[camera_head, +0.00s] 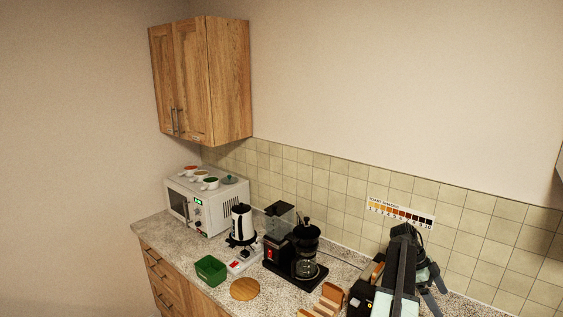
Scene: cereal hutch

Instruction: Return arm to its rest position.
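My arm rises from the bottom edge at the right of the head view. It bends near the tiled wall, and my gripper (437,297) hangs down at its far end, to the right of the forearm. Two dark fingers show apart, with nothing seen between them. The arm hides part of the counter and part of what stands behind it.
The granite counter (160,228) holds a microwave (207,203) with small bowls on top, a kettle (241,224), a coffee maker (304,255), a green container (211,269), a round wooden board (245,289) and a wooden rack (327,300). A wall cabinet (228,80) hangs above, closed.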

